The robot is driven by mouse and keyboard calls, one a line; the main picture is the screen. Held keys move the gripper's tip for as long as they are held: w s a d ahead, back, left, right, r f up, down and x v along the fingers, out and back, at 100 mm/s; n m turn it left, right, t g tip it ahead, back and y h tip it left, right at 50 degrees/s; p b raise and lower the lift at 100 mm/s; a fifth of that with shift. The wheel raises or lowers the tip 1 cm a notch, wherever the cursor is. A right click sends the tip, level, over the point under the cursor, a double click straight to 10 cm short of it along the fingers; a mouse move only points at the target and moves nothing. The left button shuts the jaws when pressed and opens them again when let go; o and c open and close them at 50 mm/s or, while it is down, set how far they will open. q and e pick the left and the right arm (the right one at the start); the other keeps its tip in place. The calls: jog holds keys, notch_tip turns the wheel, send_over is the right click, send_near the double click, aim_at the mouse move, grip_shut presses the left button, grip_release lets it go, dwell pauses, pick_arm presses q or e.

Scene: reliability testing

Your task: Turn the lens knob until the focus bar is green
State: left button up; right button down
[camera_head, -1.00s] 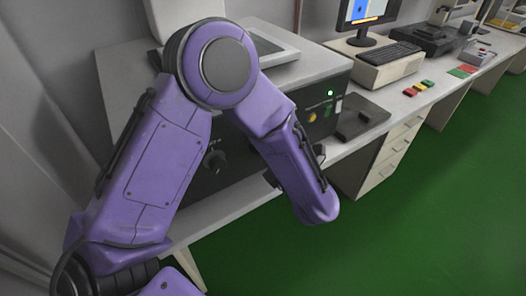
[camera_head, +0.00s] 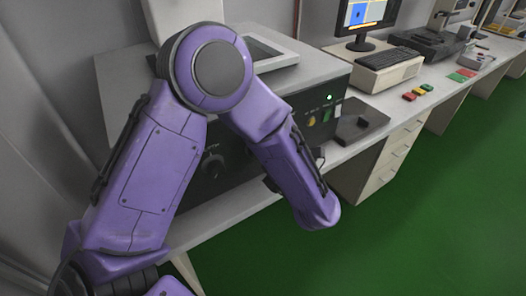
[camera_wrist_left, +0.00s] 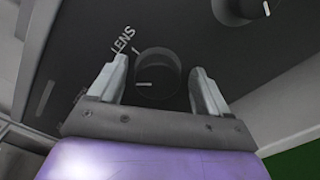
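The lens knob (camera_wrist_left: 157,76) is a dark round knob with a pale mark, beside the white word LENS on a dark panel in the left wrist view. My left gripper (camera_wrist_left: 160,90) is open, with one finger on each side of the knob. A gap shows between the right finger and the knob; contact on the left is unclear. In the head view my purple left arm hides the gripper. The monitor (camera_head: 367,15) shows a blue picture with an orange bar (camera_head: 362,25) low on its screen; its top is cut off. My right gripper is out of view.
Another dark knob (camera_wrist_left: 241,8) sits at the upper right in the wrist view. The instrument box (camera_head: 310,75) stands on the white bench. The green floor (camera_head: 430,200) is clear.

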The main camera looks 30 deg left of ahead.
pick_arm(q)
jog(key=shift+s, duration=0.1)
jog(key=b+v, duration=0.1)
jog(key=v, duration=0.9)
jog(key=shift+d+b, duration=0.25)
jog(key=shift+b, duration=0.1)
dwell(0.7)
